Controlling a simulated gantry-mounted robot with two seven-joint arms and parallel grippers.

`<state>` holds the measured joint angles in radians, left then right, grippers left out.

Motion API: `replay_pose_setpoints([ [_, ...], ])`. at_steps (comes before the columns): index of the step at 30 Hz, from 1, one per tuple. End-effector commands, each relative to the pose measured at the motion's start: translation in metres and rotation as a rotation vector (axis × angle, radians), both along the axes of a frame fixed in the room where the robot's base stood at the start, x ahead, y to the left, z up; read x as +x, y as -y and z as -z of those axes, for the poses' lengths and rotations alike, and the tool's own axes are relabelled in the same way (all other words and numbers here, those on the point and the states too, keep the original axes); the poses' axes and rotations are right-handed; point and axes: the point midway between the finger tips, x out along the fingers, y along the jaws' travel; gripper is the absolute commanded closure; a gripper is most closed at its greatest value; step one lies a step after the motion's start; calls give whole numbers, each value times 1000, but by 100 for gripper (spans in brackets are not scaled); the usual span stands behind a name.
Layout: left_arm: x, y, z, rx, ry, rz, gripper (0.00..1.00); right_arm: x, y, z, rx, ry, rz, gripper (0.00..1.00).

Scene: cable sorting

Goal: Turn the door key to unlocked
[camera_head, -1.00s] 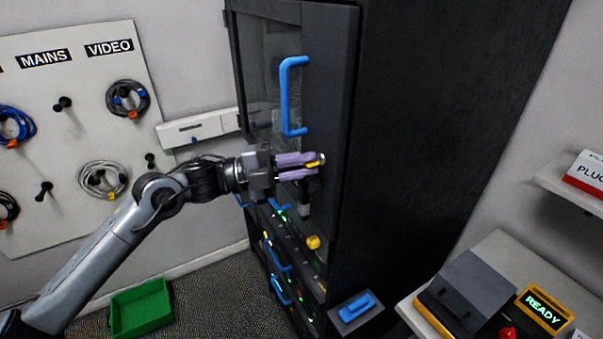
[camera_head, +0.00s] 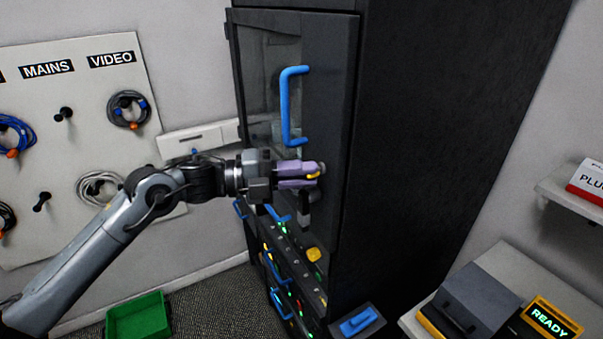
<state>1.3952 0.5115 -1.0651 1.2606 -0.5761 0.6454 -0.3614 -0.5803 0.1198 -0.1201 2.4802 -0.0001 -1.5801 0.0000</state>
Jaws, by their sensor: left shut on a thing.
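The dark rack cabinet (camera_head: 338,85) stands in the middle, with a glass-fronted door and a blue handle (camera_head: 286,108). My left gripper (camera_head: 315,173) is at the door just below that handle, with its purple fingers pointing right at the door frame. It is shut on the key, of which a small yellow part (camera_head: 313,176) shows at the fingertips. The fingers hide most of the key and the lock, so I cannot tell the key's exact angle. A small dark piece (camera_head: 304,209) shows just below the fingers. My right gripper is out of view.
Equipment with blue handles and yellow knobs (camera_head: 314,254) sits low in the cabinet. A cable board (camera_head: 85,130) is on the left wall, and a green bin (camera_head: 138,318) is on the floor. A bench with a READY display (camera_head: 551,319) stands at the right.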

Motion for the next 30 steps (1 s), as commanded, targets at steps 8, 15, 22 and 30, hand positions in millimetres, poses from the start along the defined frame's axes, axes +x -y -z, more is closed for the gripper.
replay_pose_setpoints([
  [8,0,0,-1,-1,0,0,64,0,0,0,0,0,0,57],
  [15,0,-2,0,-1,0,-1,64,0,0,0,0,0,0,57],
  [22,-3,-25,1,0,0,-2,64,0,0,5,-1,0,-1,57],
  [30,-9,-71,1,0,0,-3,64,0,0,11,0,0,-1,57],
])
